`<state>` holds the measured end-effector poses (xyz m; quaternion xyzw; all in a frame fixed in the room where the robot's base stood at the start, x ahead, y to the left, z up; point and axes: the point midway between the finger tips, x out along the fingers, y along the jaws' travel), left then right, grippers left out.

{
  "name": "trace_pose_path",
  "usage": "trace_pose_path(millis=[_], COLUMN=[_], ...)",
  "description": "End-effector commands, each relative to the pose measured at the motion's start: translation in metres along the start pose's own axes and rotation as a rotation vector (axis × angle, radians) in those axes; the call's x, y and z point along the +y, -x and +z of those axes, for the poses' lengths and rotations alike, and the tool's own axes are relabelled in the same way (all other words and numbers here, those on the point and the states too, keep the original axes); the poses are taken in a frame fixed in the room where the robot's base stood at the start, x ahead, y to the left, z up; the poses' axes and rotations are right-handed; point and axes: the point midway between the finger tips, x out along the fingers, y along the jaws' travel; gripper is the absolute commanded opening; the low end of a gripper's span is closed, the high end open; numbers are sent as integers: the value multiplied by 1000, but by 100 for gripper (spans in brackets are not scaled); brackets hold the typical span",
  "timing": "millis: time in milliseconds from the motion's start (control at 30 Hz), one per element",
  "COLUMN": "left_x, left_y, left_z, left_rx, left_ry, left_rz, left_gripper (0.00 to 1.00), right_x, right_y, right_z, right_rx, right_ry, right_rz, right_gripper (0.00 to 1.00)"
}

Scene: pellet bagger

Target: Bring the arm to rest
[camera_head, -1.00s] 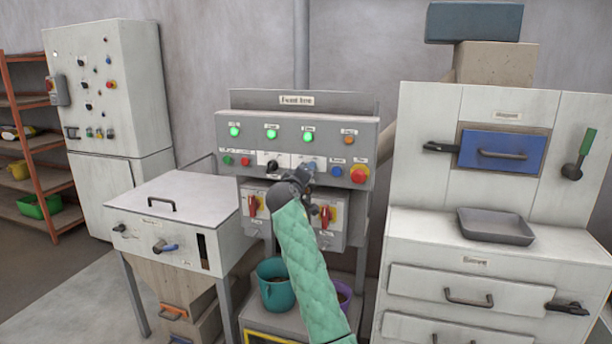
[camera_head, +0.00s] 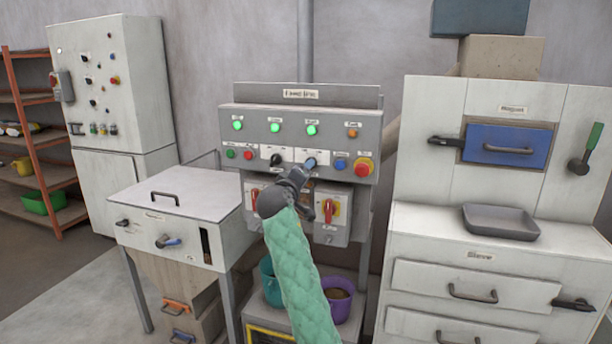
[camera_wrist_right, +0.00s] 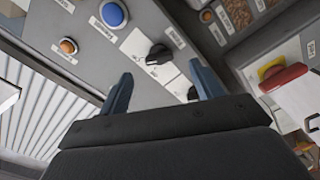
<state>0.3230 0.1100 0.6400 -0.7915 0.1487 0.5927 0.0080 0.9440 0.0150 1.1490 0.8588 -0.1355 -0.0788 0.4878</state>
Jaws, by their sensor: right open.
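My right arm, in a green quilted sleeve, rises from the bottom of the head view. Its gripper (camera_head: 304,172) is in front of the lower part of the control panel (camera_head: 226,119), near the black selector switches. In the right wrist view the two blue-grey fingers (camera_wrist_right: 158,92) stand apart with nothing between them. Beyond them are a black selector knob (camera_wrist_right: 159,54) and a second dark knob, partly hidden by the right finger. Whether a finger touches the panel I cannot tell. My left gripper is not in view.
Red-and-yellow rotary switches (camera_head: 330,210) sit close below the gripper. A red emergency button (camera_head: 362,167) is at the panel's right. A teal bucket (camera_head: 267,280) and a purple bucket (camera_head: 339,300) stand below. A hopper cabinet (camera_head: 180,220) is left, a white drawer cabinet (camera_head: 425,225) right.

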Motion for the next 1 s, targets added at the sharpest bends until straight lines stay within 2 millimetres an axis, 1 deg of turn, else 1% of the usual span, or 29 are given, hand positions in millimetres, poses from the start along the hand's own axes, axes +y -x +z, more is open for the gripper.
trace_pose_path(millis=[33,167,567,667,700,767,867,1000], left_x=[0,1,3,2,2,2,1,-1], left_y=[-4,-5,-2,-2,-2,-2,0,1], left_z=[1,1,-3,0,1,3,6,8], left_rx=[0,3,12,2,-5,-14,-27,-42], left_ry=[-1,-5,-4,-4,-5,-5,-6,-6], left_rz=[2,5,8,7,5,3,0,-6], left_gripper=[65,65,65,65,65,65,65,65], right_x=[0,0,0,-5,-10,-13,-7,8], right_y=[4,10,10,10,10,15,27,46], right_z=[0,0,0,6,9,11,11,12], right_rx=[1,1,-1,-35,-52,-67,-80,-85], right_ry=[-1,-1,-24,-82,-120,-186,-299,-442], right_rz=[0,1,-1,-25,-54,-98,-163,-249], right_gripper=[65,65,65,65,65,65,65,65])
